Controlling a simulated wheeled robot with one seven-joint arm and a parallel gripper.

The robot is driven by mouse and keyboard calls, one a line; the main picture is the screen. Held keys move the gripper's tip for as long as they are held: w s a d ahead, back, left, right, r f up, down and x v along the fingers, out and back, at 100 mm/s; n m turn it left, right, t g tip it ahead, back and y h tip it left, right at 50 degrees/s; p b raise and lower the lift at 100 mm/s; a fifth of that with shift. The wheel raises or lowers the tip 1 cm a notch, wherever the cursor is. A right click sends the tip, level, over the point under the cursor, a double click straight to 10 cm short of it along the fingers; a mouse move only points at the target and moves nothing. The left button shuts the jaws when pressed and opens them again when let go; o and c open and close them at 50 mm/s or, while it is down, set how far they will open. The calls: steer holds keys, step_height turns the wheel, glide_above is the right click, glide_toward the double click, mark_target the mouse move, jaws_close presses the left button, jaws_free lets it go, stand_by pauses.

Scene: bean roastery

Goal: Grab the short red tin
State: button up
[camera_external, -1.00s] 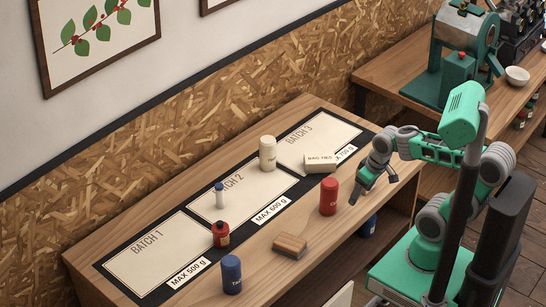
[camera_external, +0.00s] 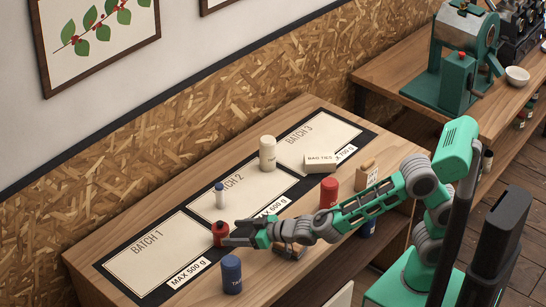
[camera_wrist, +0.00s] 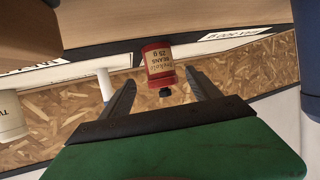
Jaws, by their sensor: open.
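The short red tin (camera_external: 220,230) stands upright on the table near the edge of the BATCH 1 and BATCH 2 panels, with a dark knob on top. In the wrist view the same tin (camera_wrist: 159,62) appears upside down, with a pale label reading "BEANS 25 g". My gripper (camera_external: 230,239) is low over the table, just right of the tin. In the wrist view its open fingers (camera_wrist: 160,80) point at the tin, which shows between the fingertips. I cannot tell whether either finger touches it.
A taller red tin (camera_external: 329,190) stands right of my arm, and a blue tin (camera_external: 231,275) stands nearer the front. A wooden block (camera_external: 290,252) is partly hidden by my forearm. A white bottle with blue cap (camera_external: 219,198), cream tin (camera_external: 267,155) and bag-ties box (camera_external: 319,163) stand farther back.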

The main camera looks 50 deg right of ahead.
mark_target(228, 232)
steer(key=x, duration=0.6)
steer(key=shift+r+p, duration=0.15)
steer(key=shift+p, duration=0.15)
steer(key=shift+r, duration=0.1)
steer(key=c, duration=1.4)
